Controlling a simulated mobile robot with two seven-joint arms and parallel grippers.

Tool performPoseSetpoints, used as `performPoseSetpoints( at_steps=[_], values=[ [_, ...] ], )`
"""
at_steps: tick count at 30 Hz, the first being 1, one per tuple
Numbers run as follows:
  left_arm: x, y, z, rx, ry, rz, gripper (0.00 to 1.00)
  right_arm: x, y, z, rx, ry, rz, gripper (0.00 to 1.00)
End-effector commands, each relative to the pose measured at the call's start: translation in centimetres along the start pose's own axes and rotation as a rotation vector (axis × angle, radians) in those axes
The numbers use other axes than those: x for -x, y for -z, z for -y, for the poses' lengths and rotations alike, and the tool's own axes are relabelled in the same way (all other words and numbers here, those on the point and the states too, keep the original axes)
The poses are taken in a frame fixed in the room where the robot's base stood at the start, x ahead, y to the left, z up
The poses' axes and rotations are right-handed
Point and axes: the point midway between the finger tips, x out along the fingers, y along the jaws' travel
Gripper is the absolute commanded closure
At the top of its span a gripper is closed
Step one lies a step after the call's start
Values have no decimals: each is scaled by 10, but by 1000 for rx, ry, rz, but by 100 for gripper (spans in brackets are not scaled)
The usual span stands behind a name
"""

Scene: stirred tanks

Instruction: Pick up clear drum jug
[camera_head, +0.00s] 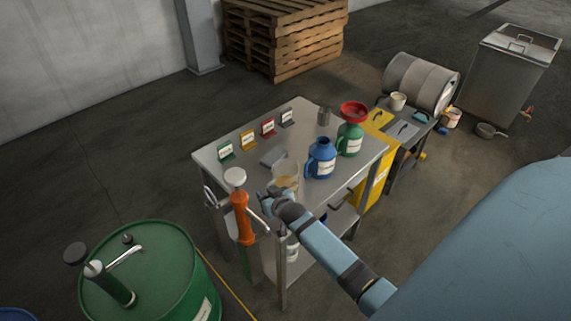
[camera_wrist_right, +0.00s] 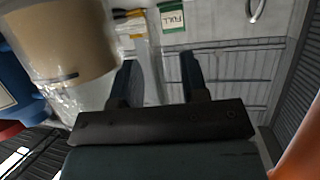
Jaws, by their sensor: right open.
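The clear drum jug (camera_head: 288,169) stands near the front edge of the metal table, with tan contents. My right gripper (camera_head: 268,198) is in front of it and hides its lower part. In the right wrist view the jug (camera_wrist_right: 72,45) fills the upper left, left of the fingers. There my right gripper (camera_wrist_right: 158,78) has its two fingers apart. A pale translucent strip (camera_wrist_right: 148,62) shows between them; I cannot tell whether it is the jug's handle or whether the fingers touch it. My left gripper is not in view.
On the metal table (camera_head: 315,118) a blue jug (camera_head: 320,158) and a green jug with red funnel (camera_head: 350,138) stand right of the clear jug. An orange pump (camera_head: 241,216) is at the table's left front. Small label cards (camera_head: 268,127) line the back. A green drum (camera_head: 160,275) stands left.

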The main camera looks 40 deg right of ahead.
Motion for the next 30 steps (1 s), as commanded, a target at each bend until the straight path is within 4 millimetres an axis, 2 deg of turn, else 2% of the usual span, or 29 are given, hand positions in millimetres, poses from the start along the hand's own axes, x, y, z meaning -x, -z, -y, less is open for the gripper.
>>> performPoseSetpoints(
  at_steps=[2, 7, 8, 22, 26, 30],
  values=[
    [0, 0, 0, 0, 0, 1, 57, 0, 0, 0, 0, 0, 0, 59],
    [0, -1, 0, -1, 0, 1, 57, 0, 0, 0, 0, 0, 0, 96],
    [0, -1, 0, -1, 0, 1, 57, 0, 0, 0, 0, 0, 0, 100],
    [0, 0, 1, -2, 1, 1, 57, 2, 6, 0, 1, 0, -5, 100],
    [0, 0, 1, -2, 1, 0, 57, 7, 19, 0, 2, 0, -6, 100],
    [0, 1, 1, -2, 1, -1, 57, 19, 47, 0, 1, 1, -9, 100]
  ],
)
